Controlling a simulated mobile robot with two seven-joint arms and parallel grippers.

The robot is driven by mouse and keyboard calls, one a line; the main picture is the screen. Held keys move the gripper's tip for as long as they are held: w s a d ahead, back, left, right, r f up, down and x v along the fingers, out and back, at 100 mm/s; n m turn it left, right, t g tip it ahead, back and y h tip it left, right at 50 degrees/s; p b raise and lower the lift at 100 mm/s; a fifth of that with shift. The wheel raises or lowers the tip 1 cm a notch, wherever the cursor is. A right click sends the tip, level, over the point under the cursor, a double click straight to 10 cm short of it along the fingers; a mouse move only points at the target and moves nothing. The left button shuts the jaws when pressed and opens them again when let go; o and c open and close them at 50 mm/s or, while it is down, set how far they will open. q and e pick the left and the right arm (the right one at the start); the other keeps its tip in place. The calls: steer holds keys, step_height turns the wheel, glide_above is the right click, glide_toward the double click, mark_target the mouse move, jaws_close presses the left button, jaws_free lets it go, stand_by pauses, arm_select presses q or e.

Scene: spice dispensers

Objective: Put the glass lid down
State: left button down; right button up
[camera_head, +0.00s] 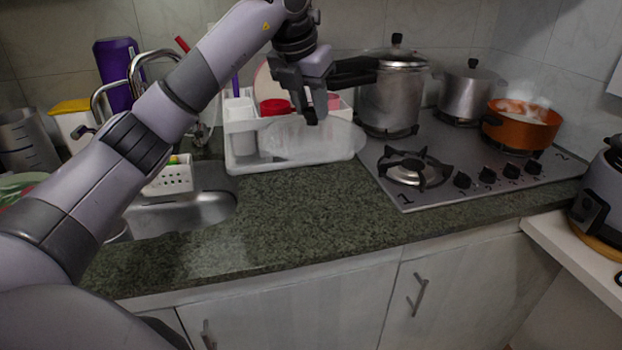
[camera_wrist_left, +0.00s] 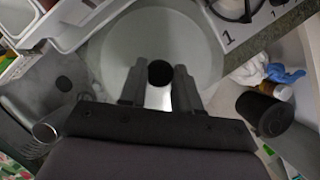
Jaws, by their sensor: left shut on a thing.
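The glass lid (camera_head: 318,138) is a clear round disc hanging in front of the white dish rack, seen nearly edge-on in the head view. My left gripper (camera_head: 314,112) is above it, shut on its knob. In the left wrist view the lid (camera_wrist_left: 118,50) spreads as a pale translucent disc, with its round black knob (camera_wrist_left: 160,73) between the fingers of the left gripper (camera_wrist_left: 159,88). The lid appears held above the counter, apart from it. My right gripper is not in view.
The white dish rack (camera_head: 243,165) stands on the green stone counter (camera_head: 290,215), whose front stretch is clear. The stove (camera_head: 455,168) to the right bears two steel pots (camera_head: 392,98) and a steaming orange pot (camera_head: 521,128). A sink (camera_head: 190,213) lies left.

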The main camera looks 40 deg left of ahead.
mark_target(298, 134)
arm_select(q)
step_height(298, 134, down, 14)
steer(key=shift+f, duration=0.1)
stand_by(0.4)
steer(key=c, duration=0.8)
jaws_free()
steer(key=v, duration=1.2)
steer(key=shift+s, duration=0.1)
